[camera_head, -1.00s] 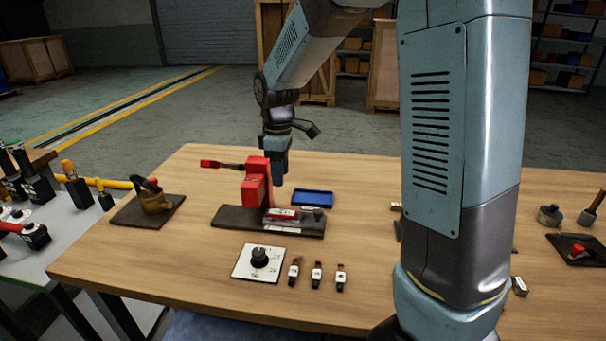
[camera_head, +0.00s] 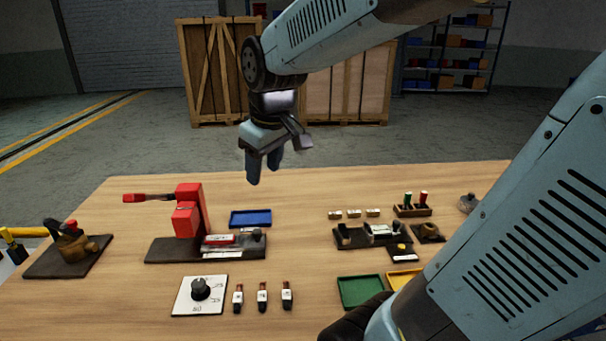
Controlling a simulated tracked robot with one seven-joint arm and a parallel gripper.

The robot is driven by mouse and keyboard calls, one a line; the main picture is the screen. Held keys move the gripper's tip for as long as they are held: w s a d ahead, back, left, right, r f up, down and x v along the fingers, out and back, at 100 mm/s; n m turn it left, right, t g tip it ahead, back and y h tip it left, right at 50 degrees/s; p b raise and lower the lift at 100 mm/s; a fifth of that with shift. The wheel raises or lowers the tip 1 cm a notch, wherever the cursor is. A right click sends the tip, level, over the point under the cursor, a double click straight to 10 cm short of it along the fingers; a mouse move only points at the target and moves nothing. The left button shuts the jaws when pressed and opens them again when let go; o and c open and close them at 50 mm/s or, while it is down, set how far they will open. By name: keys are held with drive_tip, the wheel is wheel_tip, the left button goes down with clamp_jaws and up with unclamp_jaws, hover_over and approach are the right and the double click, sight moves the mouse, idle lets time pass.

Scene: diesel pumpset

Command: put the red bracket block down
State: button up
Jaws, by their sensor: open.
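A smaller red piece (camera_head: 221,239) lies low on the same plate, to the right of the block. I cannot tell for certain which red part is the bracket block. My gripper (camera_head: 263,176) is open and empty, pointing down, above and behind the plate. It is apart from both red parts.
A blue tray (camera_head: 250,218) lies behind the plate. A white dial panel (camera_head: 199,295) and several small switches (camera_head: 262,297) lie in front. Another dark fixture (camera_head: 373,236), a green tray (camera_head: 360,291) and a brass fitting on a plate (camera_head: 69,253) flank it. The table behind is bare.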

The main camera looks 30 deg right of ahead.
drive_tip(key=s+d+r+m+t, duration=0.1)
drive_tip(key=s+m, duration=0.4)
drive_tip(key=s, duration=0.5)
drive_tip(key=shift+d+r+t, duration=0.4)
drive_tip(key=shift+d+t, duration=0.2)
drive_tip(key=shift+d, duration=0.65)
drive_tip(key=shift+c, duration=0.2)
